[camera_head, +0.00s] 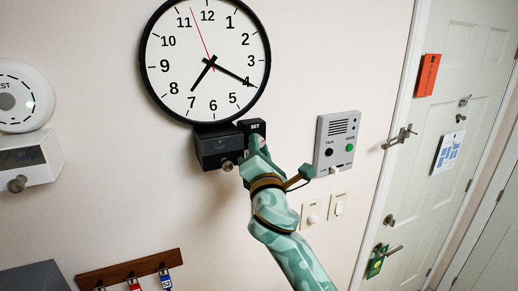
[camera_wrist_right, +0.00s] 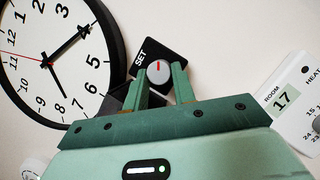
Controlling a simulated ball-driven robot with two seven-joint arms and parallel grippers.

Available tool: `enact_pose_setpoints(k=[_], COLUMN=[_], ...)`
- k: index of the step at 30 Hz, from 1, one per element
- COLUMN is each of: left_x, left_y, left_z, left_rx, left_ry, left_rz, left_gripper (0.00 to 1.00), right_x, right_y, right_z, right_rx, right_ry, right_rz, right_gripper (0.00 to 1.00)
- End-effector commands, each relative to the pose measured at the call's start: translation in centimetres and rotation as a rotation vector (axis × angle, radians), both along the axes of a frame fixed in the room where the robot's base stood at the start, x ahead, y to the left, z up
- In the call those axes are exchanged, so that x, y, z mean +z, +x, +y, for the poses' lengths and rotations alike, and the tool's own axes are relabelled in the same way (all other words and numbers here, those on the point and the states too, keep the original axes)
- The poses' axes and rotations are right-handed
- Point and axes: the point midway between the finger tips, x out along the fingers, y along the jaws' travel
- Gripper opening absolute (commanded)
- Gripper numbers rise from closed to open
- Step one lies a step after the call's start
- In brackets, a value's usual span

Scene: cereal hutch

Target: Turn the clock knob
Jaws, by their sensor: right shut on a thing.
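The round clock (camera_head: 190,50) with a black rim hangs on the wall; its shorter hand points near 7 and its longer hand near 4. It also shows in the right wrist view (camera_wrist_right: 35,65). Below it is a black SET plate (camera_head: 257,127), seen closer in the wrist view (camera_wrist_right: 143,55). The grey clock knob (camera_wrist_right: 158,72), with a red mark pointing roughly up, is on this plate. My right gripper (camera_wrist_right: 163,78) is shut on the knob, one finger on each side. In the head view my right gripper (camera_head: 252,145) hides the knob. My left gripper is not in view.
A black box (camera_head: 218,150) with a knob is left of the gripper. A grey intercom (camera_head: 337,135) and switches (camera_head: 311,213) are to the right. A key rack (camera_head: 130,271) is lower left. A thermostat (camera_wrist_right: 290,95) shows in the wrist view. A door (camera_head: 455,60) stands far right.

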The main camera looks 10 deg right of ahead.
Motion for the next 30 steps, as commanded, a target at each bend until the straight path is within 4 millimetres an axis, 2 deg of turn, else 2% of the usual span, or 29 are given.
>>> enact_pose_setpoints(k=[2, 3, 5, 13, 17, 20, 30], left_x=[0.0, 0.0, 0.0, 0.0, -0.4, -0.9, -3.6], left_y=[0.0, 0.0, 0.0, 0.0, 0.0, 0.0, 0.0], left_z=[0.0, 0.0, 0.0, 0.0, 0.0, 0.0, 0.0], left_rx=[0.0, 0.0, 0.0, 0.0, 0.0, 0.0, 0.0], left_ry=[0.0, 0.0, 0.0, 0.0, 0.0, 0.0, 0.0], left_rz=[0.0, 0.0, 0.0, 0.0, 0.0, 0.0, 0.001], left_gripper=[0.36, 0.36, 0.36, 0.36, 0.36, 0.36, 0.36], right_x=[0.0, 0.0, 0.0, 0.0, -0.5, -1.1, -3.9], right_y=[0.0, 0.0, 0.0, 0.0, -1.0, -2.8, -11.5], right_z=[0.0, 0.0, 0.0, 0.0, 0.0, 0.1, 0.2], right_rx=[0.0, 0.0, 0.001, 0.0, 0.001, 0.001, 0.002], right_ry=[0.0, 0.0, 0.0, -0.001, 0.0, 0.0, 0.002], right_rz=[-0.001, -0.001, -0.001, -0.001, -0.001, 0.0, 0.0], right_gripper=[0.03, 0.34, 0.48, 0.48, 0.48, 0.48, 0.48])
